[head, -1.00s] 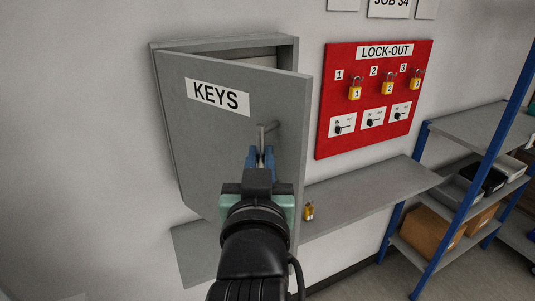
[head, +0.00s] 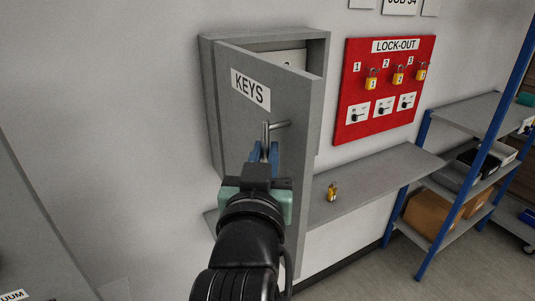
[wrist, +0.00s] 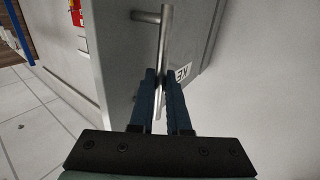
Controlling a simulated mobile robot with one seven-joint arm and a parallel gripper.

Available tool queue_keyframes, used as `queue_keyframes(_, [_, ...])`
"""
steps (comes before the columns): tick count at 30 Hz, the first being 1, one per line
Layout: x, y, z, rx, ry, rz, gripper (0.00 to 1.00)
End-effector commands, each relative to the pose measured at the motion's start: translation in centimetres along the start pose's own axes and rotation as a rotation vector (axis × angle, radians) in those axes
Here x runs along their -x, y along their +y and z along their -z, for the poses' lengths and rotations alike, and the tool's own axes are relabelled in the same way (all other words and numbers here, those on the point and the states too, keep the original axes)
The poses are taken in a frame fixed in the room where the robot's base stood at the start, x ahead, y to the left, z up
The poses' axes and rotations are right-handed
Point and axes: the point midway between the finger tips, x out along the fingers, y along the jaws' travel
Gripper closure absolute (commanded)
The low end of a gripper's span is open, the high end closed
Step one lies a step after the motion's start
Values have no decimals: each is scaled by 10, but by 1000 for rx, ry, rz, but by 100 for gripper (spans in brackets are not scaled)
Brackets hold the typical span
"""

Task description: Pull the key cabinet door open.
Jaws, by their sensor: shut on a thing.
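The grey key cabinet (head: 211,100) hangs on the wall. Its door (head: 240,135), labelled KEYS, stands ajar, with a gap at its right edge showing part of the pale interior. A metal bar handle (head: 266,132) stands out from the door front. My gripper (head: 264,153) is at the handle's lower part, with its blue fingers around the bar. In the wrist view, the handle (wrist: 165,40) runs between the two fingertips of my gripper (wrist: 166,82), which are shut on it. The lower end of the handle is partly hidden by the fingers.
A red lock-out board (head: 357,120) with several yellow padlocks hangs right of the cabinet. A grey shelf (head: 385,178) below carries a yellow padlock (head: 332,192). A blue-framed rack (head: 430,255) stands at the right. A grey panel (head: 30,230) is at the lower left.

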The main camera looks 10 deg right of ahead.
Motion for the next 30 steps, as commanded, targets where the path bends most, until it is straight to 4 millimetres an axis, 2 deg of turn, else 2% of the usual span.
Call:
queue_keyframes(11, [0,-3,3,-1,7,9,100])
queue_keyframes(12, [0,-3,3,-1,7,9,80])
queue_keyframes(16, [0,-2,2,-1,6,7,56])
queue_keyframes(26, [1,-1,1,-1,3,4,56])
queue_keyframes(30, [13,-2,1,-1,3,5,56])
